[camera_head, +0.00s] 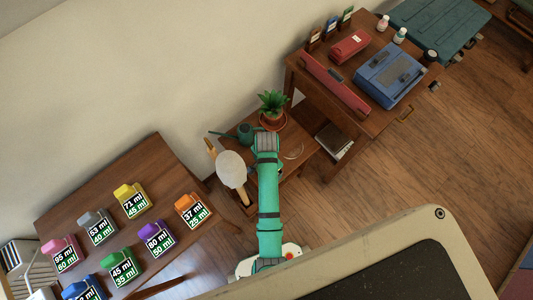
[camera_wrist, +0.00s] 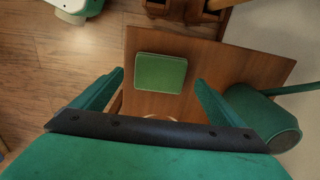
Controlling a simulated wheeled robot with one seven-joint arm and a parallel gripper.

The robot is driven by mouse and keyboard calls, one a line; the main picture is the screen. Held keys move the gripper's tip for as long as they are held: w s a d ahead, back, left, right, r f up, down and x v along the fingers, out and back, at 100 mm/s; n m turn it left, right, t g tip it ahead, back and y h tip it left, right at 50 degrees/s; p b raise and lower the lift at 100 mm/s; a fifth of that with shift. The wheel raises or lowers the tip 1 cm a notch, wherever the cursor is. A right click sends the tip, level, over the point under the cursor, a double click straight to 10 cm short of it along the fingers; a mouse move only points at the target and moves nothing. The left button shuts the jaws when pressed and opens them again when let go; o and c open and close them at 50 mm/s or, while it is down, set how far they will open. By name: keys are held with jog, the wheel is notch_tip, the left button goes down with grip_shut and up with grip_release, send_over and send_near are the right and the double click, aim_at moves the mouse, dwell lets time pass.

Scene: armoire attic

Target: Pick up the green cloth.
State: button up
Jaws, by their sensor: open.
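The green cloth (camera_wrist: 160,73) shows in the wrist view as a flat, folded square with rounded corners. It lies on a small wooden table (camera_wrist: 225,62), which also shows in the head view (camera_head: 301,162). My gripper (camera_wrist: 160,77) is open above the table. Its two green fingers are spread to the left and right of the cloth in the picture, with nothing held between them. I cannot tell the exact height of the fingers above it. In the head view the cloth is not visible, and I cannot make out my fingers there.
A dark green watering can (camera_wrist: 265,115) stands close to the right finger; it also shows in the head view (camera_head: 245,134). A potted plant (camera_head: 272,108) stands behind. A desk with a blue typewriter (camera_head: 390,75) is at right.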

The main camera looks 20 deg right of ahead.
jog(key=shift+f, duration=1.4)
jog(key=shift+c, duration=0.3)
jog(key=c, duration=1.1)
jog(key=shift+r, duration=0.45)
notch_tip(320, 180, up, 3)
jog(key=shift+s+a+f, duration=0.1)
jog(key=shift+f, duration=0.1)
jog(key=s+r, duration=0.4)
jog(key=r, duration=0.1)
jog(key=shift+s+a, duration=0.2)
jog(key=shift+a, duration=0.15)
jog(key=s+r, duration=0.1)
jog(key=s, duration=0.2)
jog(key=s+a+r, duration=0.1)
jog(key=s+r, duration=0.1)
jog(key=s, duration=0.1)
jog(key=s+r, duration=0.1)
jog(key=s, duration=0.2)
jog(key=shift+s+a+r, duration=0.15)
jog(key=shift+a+r, duration=0.1)
jog(key=shift+a, duration=0.1)
